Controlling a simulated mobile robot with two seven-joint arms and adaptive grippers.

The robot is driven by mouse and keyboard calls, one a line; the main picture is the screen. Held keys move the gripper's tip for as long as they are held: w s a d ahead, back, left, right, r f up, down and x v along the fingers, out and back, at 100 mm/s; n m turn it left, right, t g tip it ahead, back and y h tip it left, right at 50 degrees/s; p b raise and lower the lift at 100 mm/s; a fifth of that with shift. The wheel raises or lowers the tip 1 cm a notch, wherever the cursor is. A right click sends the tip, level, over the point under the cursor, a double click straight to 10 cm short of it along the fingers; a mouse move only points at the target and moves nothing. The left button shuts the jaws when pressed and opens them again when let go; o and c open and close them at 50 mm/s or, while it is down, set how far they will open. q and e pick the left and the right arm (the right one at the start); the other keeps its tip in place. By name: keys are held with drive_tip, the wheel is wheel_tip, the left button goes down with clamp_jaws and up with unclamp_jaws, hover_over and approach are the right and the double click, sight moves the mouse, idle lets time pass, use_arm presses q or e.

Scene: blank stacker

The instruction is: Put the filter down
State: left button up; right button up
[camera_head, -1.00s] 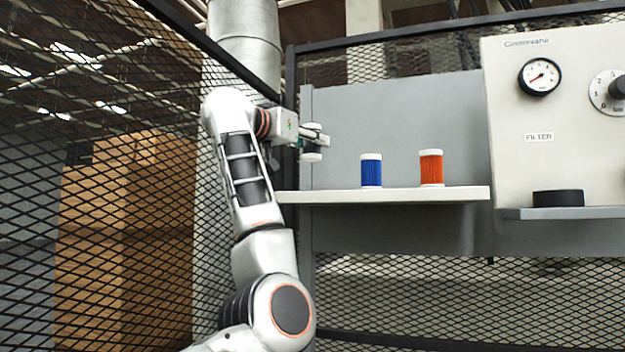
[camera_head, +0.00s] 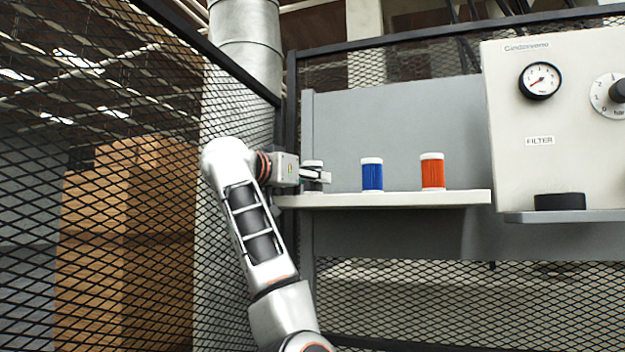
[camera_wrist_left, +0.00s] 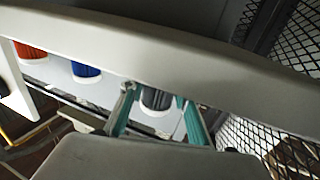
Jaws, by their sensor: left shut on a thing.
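The held filter (camera_head: 313,186) is dark grey with a pale cap and stands upright at the left end of the white shelf (camera_head: 400,200). My left gripper (camera_head: 319,177) is shut around its middle. In the left wrist view, the filter (camera_wrist_left: 157,98) sits between the two greenish fingers of my left gripper (camera_wrist_left: 155,103). My right gripper is not in view.
A blue filter (camera_head: 372,175) and an orange filter (camera_head: 432,172) stand on the shelf to the right. Further right is a panel (camera_head: 510,110) with a gauge (camera_head: 540,80) and a black round part (camera_head: 560,201) on a ledge. Mesh fencing (camera_head: 235,150) is close on the left.

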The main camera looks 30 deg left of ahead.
use_arm(q)
drive_tip(key=o, duration=1.1)
drive_tip(key=shift+f, duration=0.1)
drive_tip(key=shift+o, duration=0.2)
drive_tip(key=shift+r, duration=0.2)
drive_tip(key=s+b, duration=0.3)
drive_tip(key=s, duration=0.9)
drive_tip(key=shift+a+b, duration=0.3)
drive_tip(key=shift+a, duration=0.05)
